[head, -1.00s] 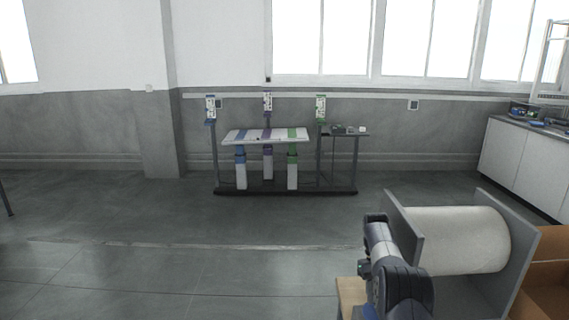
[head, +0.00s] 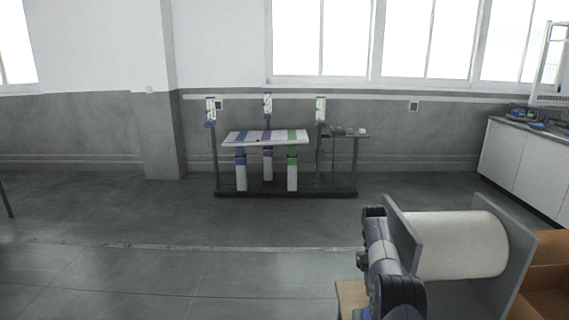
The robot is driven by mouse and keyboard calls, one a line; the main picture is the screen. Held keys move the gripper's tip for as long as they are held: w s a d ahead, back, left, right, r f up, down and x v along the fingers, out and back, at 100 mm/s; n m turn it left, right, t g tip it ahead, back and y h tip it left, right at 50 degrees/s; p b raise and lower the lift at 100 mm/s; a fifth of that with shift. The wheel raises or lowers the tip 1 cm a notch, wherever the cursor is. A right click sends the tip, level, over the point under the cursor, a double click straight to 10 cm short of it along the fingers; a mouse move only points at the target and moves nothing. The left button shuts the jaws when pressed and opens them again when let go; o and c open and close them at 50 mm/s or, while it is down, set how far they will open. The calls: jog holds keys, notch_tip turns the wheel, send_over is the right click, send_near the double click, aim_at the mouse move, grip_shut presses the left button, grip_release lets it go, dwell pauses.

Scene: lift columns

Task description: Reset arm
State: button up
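My arm (head: 385,262) rises at the lower right of the head view, with dark joints and links. My gripper does not show in this view, so I cannot see its fingers or anything in them. Far ahead, near the wall, stands the lift column rig. Its white tabletop (head: 266,137) has blue, purple and green stripes and looks slightly tilted. Under it are a blue-banded column (head: 240,172), a purple-banded column (head: 267,163) and a green-banded column (head: 292,174). Control panels with blue (head: 211,109), purple (head: 267,104) and green (head: 320,108) marks stand on posts above.
A large white roll (head: 462,245) between grey plates lies beside my arm on the right. A brown box (head: 548,290) is at the lower right corner. A small side table (head: 345,134) holds small items. A white counter (head: 525,160) stands at far right. The floor (head: 180,240) ahead is clear.

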jog(key=shift+s+f+b, duration=0.3)
jog(key=shift+f+b, duration=0.2)
jog(key=shift+f, duration=0.15)
jog(key=x, duration=0.4)
jog(key=shift+s+f, duration=0.1)
jog(key=shift+f, duration=0.1)
jog(key=shift+f+n+b, duration=0.15)
jog(key=shift+n+b, duration=0.25)
jog(key=n+h+b, duration=0.1)
jog(key=n, duration=0.1)
jog(key=shift+a+n+t, duration=0.1)
jog(key=shift+n+t, duration=0.2)
jog(key=shift+n, duration=0.1)
jog(key=n+h+b, duration=0.1)
jog(key=n+b, duration=0.1)
jog(key=n, duration=0.1)
jog(key=shift+s+a+n+t, duration=0.1)
jog(key=shift+n+t, duration=0.2)
jog(key=shift+t, duration=0.1)
jog(key=shift+h, duration=0.3)
